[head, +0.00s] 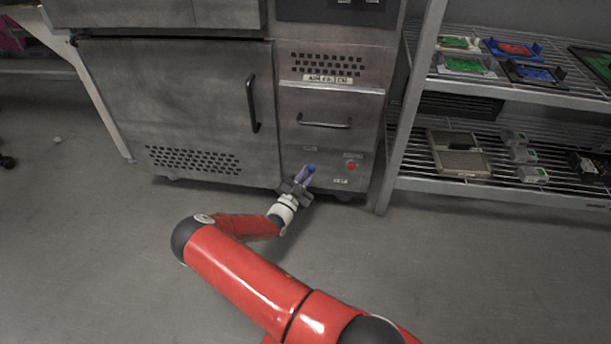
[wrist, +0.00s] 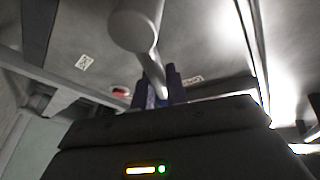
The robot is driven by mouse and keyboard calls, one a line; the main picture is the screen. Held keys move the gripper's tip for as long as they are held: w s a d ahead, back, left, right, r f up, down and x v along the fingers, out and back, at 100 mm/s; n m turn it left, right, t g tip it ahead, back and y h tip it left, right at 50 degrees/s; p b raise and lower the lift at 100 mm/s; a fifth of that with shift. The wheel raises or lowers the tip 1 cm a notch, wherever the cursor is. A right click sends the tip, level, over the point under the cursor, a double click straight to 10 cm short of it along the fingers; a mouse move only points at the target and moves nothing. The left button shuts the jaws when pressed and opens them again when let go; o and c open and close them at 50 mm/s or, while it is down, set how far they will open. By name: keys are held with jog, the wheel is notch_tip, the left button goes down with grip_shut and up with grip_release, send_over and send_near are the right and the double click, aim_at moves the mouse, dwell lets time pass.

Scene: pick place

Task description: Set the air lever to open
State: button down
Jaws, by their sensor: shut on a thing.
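The air lever (wrist: 146,50) is a grey handle with a round hub, seen close up on the metal panel in the wrist view. Its arm runs down from the hub to my gripper's blue fingers (wrist: 161,88). My gripper is shut on the lever's end. In the head view, my gripper (head: 306,174) is at the low front panel of the steel machine, left of a red button (head: 351,167). The lever itself is mostly hidden there by the fingers. The label text near it is too small to read.
The steel machine (head: 180,100) has a large door with a vertical handle (head: 252,103) and a drawer handle (head: 324,122) above my gripper. A wire shelf (head: 500,88) with trays and small boxes stands to the right.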

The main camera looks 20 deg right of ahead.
jog(key=shift+a, duration=0.1)
dwell(0.3)
jog(key=c, duration=1.4)
grip_release()
jog(key=v, duration=0.7)
jog(key=shift+s+a+f+p, duration=0.15)
jog(key=shift+s+a+p, duration=0.05)
jog(key=shift+a+p, duration=0.15)
